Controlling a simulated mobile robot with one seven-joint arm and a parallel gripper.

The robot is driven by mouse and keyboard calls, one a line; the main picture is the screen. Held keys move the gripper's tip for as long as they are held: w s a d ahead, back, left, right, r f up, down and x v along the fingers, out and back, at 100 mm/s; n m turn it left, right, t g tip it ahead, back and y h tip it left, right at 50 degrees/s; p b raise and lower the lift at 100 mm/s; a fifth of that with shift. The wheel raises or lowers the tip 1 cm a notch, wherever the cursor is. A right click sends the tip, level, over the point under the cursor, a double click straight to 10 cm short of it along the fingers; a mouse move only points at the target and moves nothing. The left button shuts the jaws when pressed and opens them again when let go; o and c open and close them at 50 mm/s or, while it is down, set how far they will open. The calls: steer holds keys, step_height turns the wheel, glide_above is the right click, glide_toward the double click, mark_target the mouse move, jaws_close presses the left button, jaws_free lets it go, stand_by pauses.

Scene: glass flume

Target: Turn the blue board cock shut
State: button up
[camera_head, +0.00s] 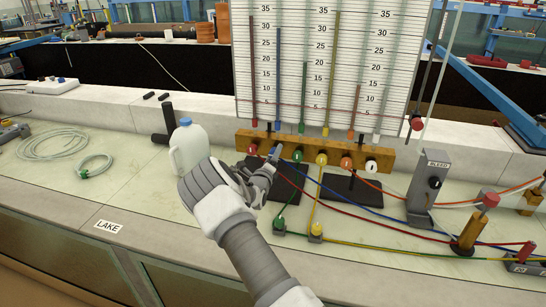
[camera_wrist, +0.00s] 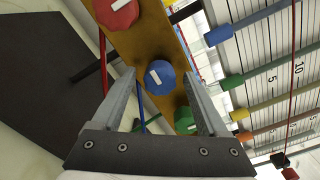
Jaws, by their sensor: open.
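The blue board cock (camera_wrist: 160,77) is a faceted blue knob with a white bar on its face, on a yellow-brown wooden rail (camera_wrist: 152,38). In the wrist view its bar slants down to the right, across the slant of the bar on the red cock (camera_wrist: 118,12). My gripper (camera_wrist: 160,75) is open, with one finger on each side of the blue cock. I cannot tell whether either finger touches it. In the head view my gripper (camera_head: 268,163) is at the rail, and the blue cock (camera_head: 275,153) is mostly hidden behind it.
Green (camera_head: 298,155), yellow (camera_head: 321,158), orange (camera_head: 346,162) and white (camera_head: 371,166) cocks follow along the rail, below a scaled tube board (camera_head: 345,60). A white jug (camera_head: 189,143) stands left of my gripper. Coloured hoses and a bleed block (camera_head: 425,190) lie to the right.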

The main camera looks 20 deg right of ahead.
jaws_close()
stand_by(0.3)
steer(key=m+b, duration=1.3)
steer(key=m, duration=0.5)
stand_by(0.4)
steer(key=shift+r+b, duration=0.1)
steer(key=shift+b, duration=0.2)
